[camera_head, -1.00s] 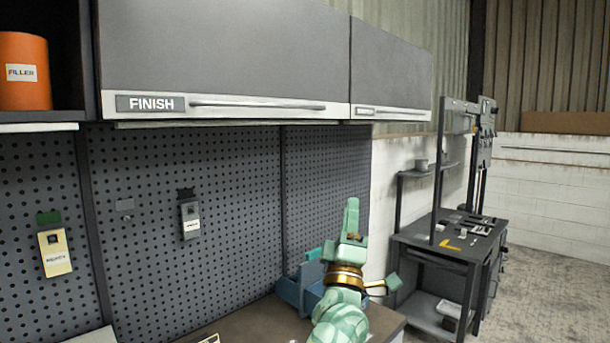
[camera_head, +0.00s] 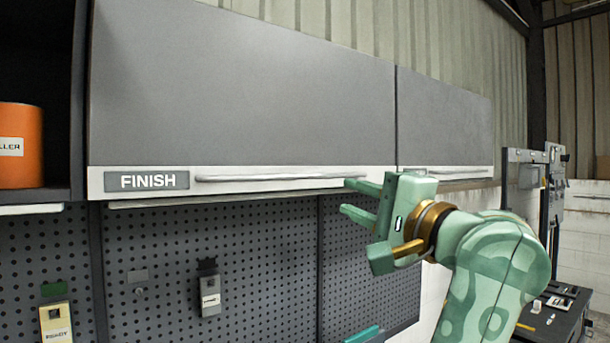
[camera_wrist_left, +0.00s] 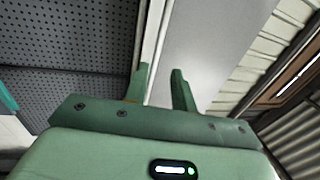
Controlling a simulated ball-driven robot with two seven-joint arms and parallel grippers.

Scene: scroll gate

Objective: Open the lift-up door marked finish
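The lift-up door marked FINISH (camera_head: 245,95) is a large grey cabinet panel in the head view, hanging closed. Its white lower rail carries the FINISH label (camera_head: 147,181) at the left and a long bar handle (camera_head: 270,177). My left gripper (camera_head: 352,199) is open and empty, its two fingers pointing left. The upper fingertip overlaps the handle's right end in the picture; contact cannot be told. In the left wrist view my left gripper (camera_wrist_left: 160,70) has its fingers apart, with the white rail (camera_wrist_left: 153,40) passing ahead between the tips. My right gripper is not in view.
A second grey door (camera_head: 445,120) with its own handle adjoins on the right. An orange filler can (camera_head: 20,145) stands on an open shelf at left. Below is a pegboard (camera_head: 260,250) with hanging tags. A dark workbench stands at far right.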

